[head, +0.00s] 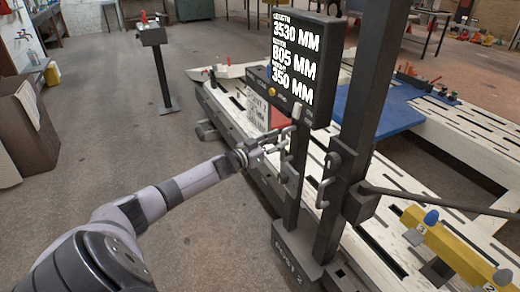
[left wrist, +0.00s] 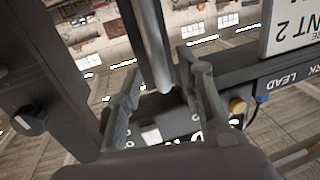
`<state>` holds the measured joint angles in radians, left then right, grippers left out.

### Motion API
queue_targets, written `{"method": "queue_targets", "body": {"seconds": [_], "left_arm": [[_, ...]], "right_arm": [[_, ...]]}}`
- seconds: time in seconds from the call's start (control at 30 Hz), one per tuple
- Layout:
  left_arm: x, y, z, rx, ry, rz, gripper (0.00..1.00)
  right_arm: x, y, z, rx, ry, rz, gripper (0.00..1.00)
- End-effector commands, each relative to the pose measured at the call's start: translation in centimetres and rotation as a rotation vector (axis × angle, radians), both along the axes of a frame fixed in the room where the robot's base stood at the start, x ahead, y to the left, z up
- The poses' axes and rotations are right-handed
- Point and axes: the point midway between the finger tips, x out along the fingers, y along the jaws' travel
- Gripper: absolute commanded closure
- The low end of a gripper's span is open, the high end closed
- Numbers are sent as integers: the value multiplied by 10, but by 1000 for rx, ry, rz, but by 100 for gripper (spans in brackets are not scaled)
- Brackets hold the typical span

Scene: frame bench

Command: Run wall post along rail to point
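The dark wall post (head: 345,170) stands on a base block (head: 297,250) whose label is partly readable, beside the white rail bench. A display (head: 293,65) on it reads 3530 MM, 805 MM and 350 MM. Grey handles show on the thin upright (head: 288,168) and on the thick upright (head: 323,192). My left gripper (head: 278,140) is by the thin upright, below the display. In the left wrist view its fingers (left wrist: 160,88) are apart, with a grey bar (left wrist: 153,45) between or just beyond them; I cannot tell whether they touch it. My right gripper is not in view.
The white slotted bench (head: 400,225) runs along the post's right side, with a blue plate (head: 375,108) and a yellow block (head: 445,245) on it. A pedestal (head: 160,70) stands at the back left. The floor left of the bench is mostly clear.

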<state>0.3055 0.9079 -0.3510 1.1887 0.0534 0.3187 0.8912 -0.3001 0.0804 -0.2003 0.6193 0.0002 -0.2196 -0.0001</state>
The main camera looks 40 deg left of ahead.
Motion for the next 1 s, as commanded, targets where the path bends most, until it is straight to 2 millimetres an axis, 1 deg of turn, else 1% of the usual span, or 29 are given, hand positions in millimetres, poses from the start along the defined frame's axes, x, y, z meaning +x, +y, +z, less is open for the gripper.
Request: {"method": "queue_targets", "body": {"seconds": [0.03,0.1,0.5,0.7,1.0], "left_arm": [[-9,2,-2,2,5,0,65],[-19,3,-2,3,5,-1,65],[-70,10,-1,2,4,-1,65],[-84,13,0,1,1,-1,65],[-88,14,0,1,0,0,65]], "right_arm": [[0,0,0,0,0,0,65],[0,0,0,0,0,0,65],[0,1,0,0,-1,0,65],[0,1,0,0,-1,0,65],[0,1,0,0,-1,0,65]]}}
